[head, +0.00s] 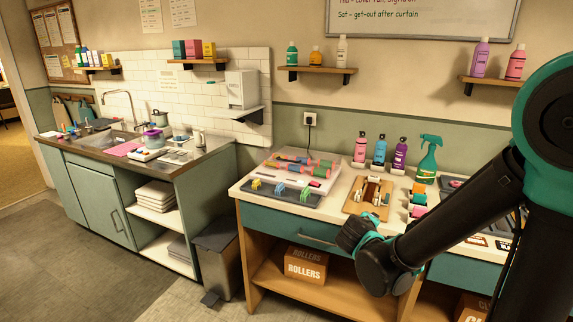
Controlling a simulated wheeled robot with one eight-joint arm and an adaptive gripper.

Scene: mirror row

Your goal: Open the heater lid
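I cannot tell for certain which thing is the heater. A white box-shaped unit (243,90) stands on a small shelf against the tiled wall, and its front looks closed. A low white case (298,181) on the teal-fronted counter holds several coloured rollers; no raised lid is clear on it. My gripper (352,232) is at the end of my dark arm, in front of the counter's front edge, right of and nearer than the white case. Its fingers are small and partly hidden by my wrist, so their opening does not show. I see nothing held.
A dark tray of coloured clips (282,199) lies before the white case. A wooden board (366,197) with rollers lies behind my gripper. Bottles (380,152) and a green spray bottle (428,158) stand behind. A bin (216,258) stands between the counters; open floor is at left.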

